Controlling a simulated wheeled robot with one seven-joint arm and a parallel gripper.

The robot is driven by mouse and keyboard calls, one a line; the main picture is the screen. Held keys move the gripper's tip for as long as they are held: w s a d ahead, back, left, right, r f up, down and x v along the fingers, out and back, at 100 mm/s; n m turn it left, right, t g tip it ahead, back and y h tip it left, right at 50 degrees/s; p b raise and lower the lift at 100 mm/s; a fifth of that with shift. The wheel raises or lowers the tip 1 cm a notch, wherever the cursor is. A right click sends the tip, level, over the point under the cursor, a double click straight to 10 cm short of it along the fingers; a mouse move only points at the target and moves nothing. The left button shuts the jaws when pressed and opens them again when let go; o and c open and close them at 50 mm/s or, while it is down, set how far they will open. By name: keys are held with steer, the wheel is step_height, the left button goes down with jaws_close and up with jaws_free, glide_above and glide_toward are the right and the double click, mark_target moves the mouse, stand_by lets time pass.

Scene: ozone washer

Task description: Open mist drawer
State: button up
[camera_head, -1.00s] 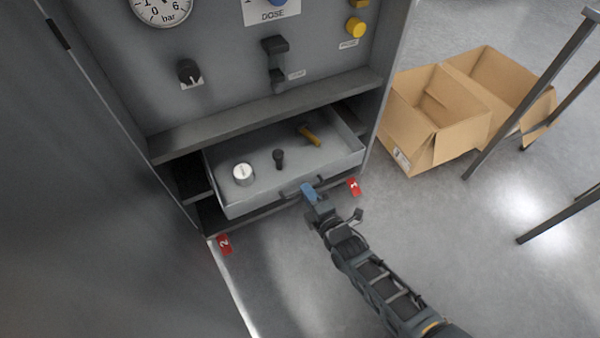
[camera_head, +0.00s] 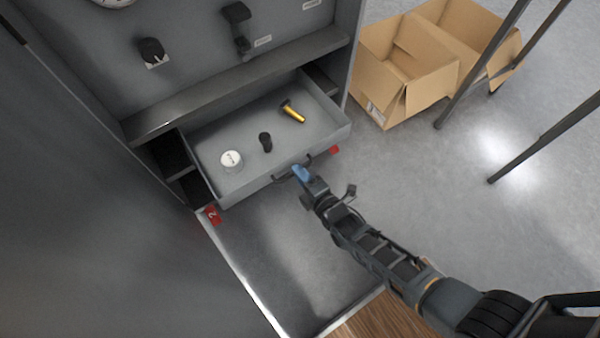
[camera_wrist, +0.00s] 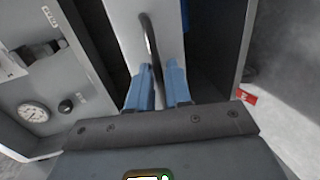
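The drawer (camera_head: 300,151) is a grey open-topped tray low in the grey cabinet. It stands well out of its opening. No mist label is readable on it. Its dark bar handle (camera_head: 281,176) is on the front face. My gripper (camera_head: 301,173) is at this handle, its blue fingertips on the right part of it. In the wrist view, the curved handle (camera_wrist: 149,38) runs down between the two blue fingers (camera_wrist: 158,88), which appear shut on it. The drawer front (camera_wrist: 126,30) lies just beyond the fingers. The exact contact is partly hidden.
In the drawer are a white round piece (camera_head: 231,160), a black knob-like piece (camera_head: 265,142) and a yellow-and-black piece (camera_head: 293,112). Cardboard boxes (camera_head: 405,75) and dark metal legs (camera_head: 545,137) stand to the right. The floor before the drawer is clear.

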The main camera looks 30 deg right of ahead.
steer(key=shift+o, duration=1.3)
steer(key=p+v, duration=0.1)
steer(key=v, duration=0.6)
steer(key=shift+s+p, duration=0.4)
steer(key=shift+r, duration=0.15)
steer(key=s+r+m+p, duration=0.5)
steer(key=s+r+m, duration=0.3)
steer(key=s+r, duration=0.9)
steer(key=s+r+m+p, duration=0.1)
steer(key=s+r+m, duration=0.1)
steer(key=r, duration=0.7)
steer(key=s+r+m+p, duration=0.2)
steer(key=s+r+m, duration=0.1)
steer(key=r, duration=0.6)
steer(key=s+r+m+p, duration=0.1)
steer(key=s+r+m, duration=0.2)
steer(key=r, duration=0.6)
steer(key=shift+a+r+m+g, duration=0.3)
steer(key=shift+r+m+g, duration=0.1)
steer(key=shift+m, duration=0.6)
